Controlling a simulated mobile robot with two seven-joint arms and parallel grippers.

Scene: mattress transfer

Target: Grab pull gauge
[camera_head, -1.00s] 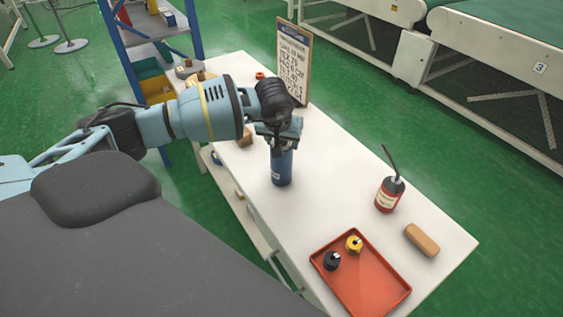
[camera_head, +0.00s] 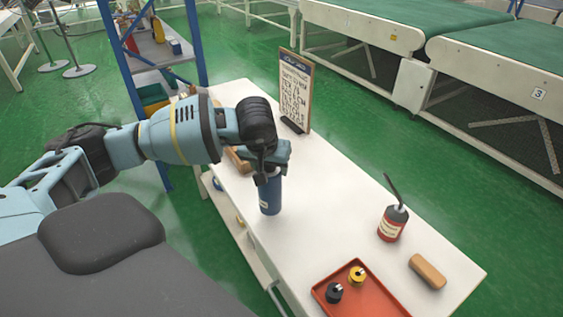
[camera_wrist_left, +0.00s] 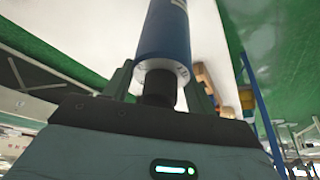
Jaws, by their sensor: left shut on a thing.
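My left gripper (camera_head: 268,157) is shut on a blue cylinder (camera_head: 269,194) with a pale label, held upright from its top over the white table. In the left wrist view the fingers are on both sides of the dark neck of the blue cylinder (camera_wrist_left: 165,38). I cannot tell whether its base touches the table. No item is clearly marked as a pull gauge. An orange-red tray (camera_head: 372,302) at the front holds a black round piece (camera_head: 334,293) and a yellow round piece (camera_head: 357,277). My right gripper is out of view.
A sign board (camera_head: 295,92) stands at the back. A blue-framed shelf (camera_head: 150,50) is beyond. The table's middle is clear.

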